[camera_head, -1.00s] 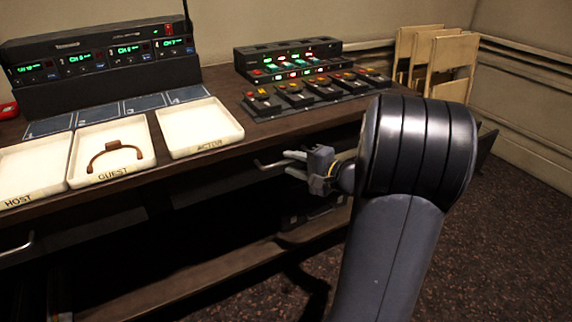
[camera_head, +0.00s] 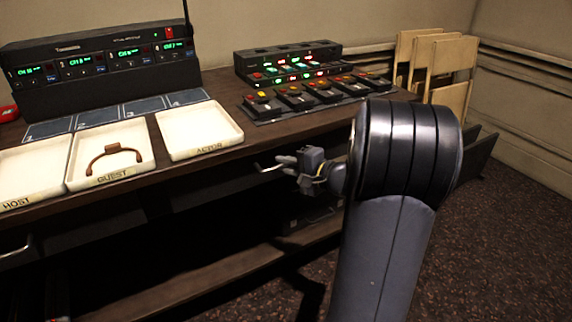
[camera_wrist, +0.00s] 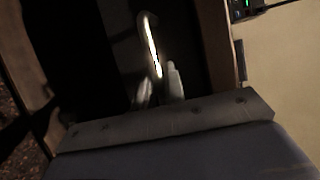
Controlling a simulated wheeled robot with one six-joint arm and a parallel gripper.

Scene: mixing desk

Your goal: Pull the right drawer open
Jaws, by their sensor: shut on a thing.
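The right drawer (camera_head: 215,186) is a dark front under the desk top, in deep shadow; how far out it stands is hard to tell. Its pale metal bar handle (camera_head: 264,168) shows at the left of my gripper and runs down between the fingers in the wrist view (camera_wrist: 151,42). My gripper (camera_head: 284,161) is at the handle's right part, below the desk's front edge. Its two pale fingers (camera_wrist: 159,88) are shut on the handle, one on each side. The gripped part of the handle is mostly hidden by the fingers.
The desk (camera_head: 225,90) bears white trays, a switch panel (camera_head: 318,98) and a radio rack (camera_head: 100,65). Another drawer handle (camera_head: 17,248) is at far left. A low wooden shelf (camera_head: 190,275) runs below. Folded chairs (camera_head: 435,70) stand at the right wall. The floor at right is clear.

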